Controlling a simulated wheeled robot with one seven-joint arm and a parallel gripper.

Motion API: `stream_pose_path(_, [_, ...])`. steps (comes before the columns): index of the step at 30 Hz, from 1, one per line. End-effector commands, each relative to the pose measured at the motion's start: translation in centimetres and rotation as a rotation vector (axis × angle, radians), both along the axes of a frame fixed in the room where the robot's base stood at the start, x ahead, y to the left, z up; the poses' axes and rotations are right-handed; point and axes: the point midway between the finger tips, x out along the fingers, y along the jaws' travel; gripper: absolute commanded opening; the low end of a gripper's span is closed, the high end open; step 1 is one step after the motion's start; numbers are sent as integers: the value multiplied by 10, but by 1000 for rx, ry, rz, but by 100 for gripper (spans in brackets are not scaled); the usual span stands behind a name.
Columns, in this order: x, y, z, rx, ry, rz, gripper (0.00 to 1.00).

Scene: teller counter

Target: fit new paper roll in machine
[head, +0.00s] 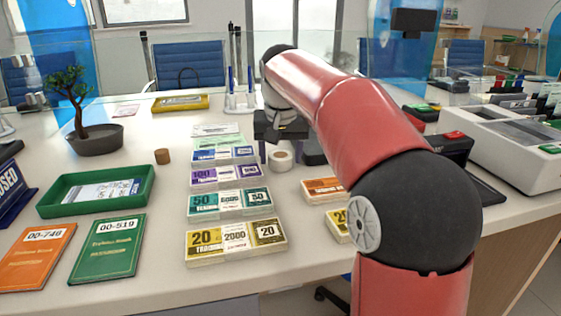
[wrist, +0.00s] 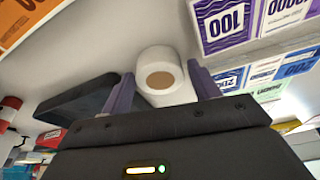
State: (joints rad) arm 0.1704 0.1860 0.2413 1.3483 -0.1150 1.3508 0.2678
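A white paper roll (head: 281,159) with a brown core stands on the counter behind the stacks of note bundles. My gripper (head: 281,138) is just above it, pointing down. In the wrist view the roll (wrist: 160,58) shows its round end and core between the two purple fingers of my gripper (wrist: 162,80). The fingers are apart; I cannot tell whether either touches the roll. A black device (head: 452,148) with a red part on top stands at the right, partly behind my arm; I cannot tell whether it is the paper machine.
Note bundles (head: 228,205) lie in front of the roll. A dark flat object (wrist: 75,105) lies close beside the roll. A large white machine (head: 520,140) is at the right. A green tray (head: 62,208) and a small tree (head: 95,138) are at the left.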

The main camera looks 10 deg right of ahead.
Motion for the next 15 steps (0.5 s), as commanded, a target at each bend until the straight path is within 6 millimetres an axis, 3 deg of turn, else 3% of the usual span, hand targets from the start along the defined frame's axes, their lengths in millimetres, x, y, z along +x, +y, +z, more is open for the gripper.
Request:
stream_pose_path(1, [0,0,0,0,0,0,56])
stream_pose_path(9, [0,0,0,0,0,0,23])
stream_pose_path(15, [0,0,1,0,0,0,23])
